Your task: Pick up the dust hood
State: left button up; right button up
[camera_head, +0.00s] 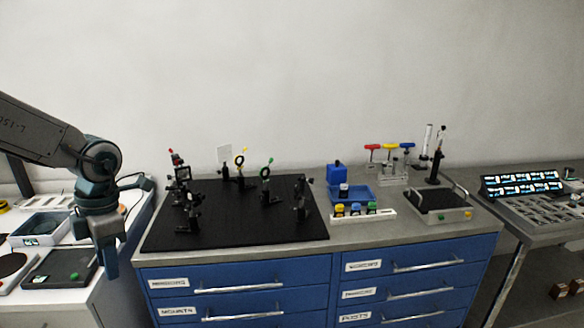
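I cannot make out a dust hood for certain anywhere in this view. My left gripper (110,268) hangs fingers down at the left, in front of the gap between the white side table (70,305) and the blue drawer bench. Its fingers are seen nearly edge-on, so whether they are apart does not show. Nothing visible hangs from it. My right gripper is out of view.
A black breadboard (235,236) with several upright optics mounts covers the bench's left part. To its right are a blue tray (358,195), a blue box (337,172), coloured-handle tools (390,147) and a handled tray (437,202). A panel of lit cells (520,186) stands far right.

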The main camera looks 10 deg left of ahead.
aim_at(337, 174)
jog(key=i, duration=1.6)
